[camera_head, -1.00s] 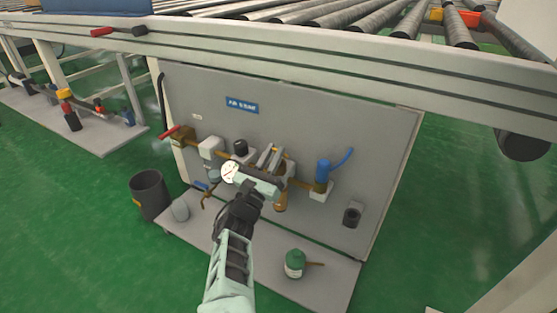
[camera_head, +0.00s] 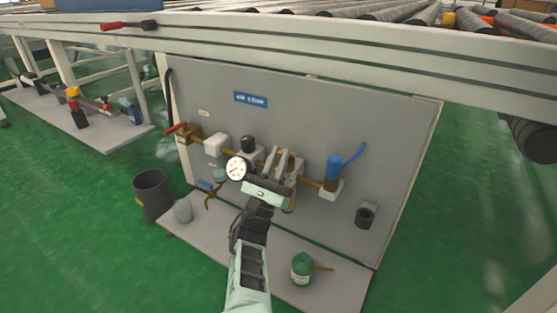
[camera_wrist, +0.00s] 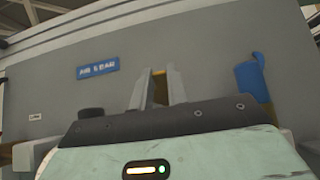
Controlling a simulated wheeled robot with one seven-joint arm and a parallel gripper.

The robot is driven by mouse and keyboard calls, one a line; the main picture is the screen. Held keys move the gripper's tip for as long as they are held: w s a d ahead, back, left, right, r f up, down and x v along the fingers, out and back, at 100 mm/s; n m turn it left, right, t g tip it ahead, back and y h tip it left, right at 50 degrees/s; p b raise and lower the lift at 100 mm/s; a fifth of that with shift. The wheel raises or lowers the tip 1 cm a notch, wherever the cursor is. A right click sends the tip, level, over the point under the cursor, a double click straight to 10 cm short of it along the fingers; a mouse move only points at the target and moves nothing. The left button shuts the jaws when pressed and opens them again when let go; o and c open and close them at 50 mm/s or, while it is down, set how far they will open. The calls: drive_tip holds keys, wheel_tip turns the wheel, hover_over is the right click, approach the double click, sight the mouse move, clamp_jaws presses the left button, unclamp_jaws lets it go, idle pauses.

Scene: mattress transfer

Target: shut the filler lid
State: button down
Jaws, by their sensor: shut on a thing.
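My gripper (camera_head: 276,156) is in front of the grey panel, at the pipe's middle fittings, with its fingers pointing up and towards the panel. In the wrist view the fingers (camera_wrist: 157,84) stand a little apart, with a small brass-coloured part (camera_wrist: 159,91) between them. This part appears to be the filler lid, and my gripper is shut on it. Its hinge and how far it is open cannot be made out. An amber bowl (camera_head: 291,198) shows just below, partly hidden by my gripper.
A pressure gauge (camera_head: 236,169) and a black knob (camera_head: 248,144) are left of my gripper. A blue-handled valve (camera_head: 333,171) is right. A conveyor rail (camera_head: 300,43) crosses above. A dark bin (camera_head: 152,194) stands left.

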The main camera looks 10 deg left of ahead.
drive_tip(key=c, duration=1.4)
unclamp_jaws()
drive_tip(key=shift+o, duration=0.2)
drive_tip(key=b+v, duration=0.8)
drive_tip(key=v, duration=0.9)
drive_tip(key=shift+f, duration=0.15)
drive_tip(key=shift+s, duration=0.15)
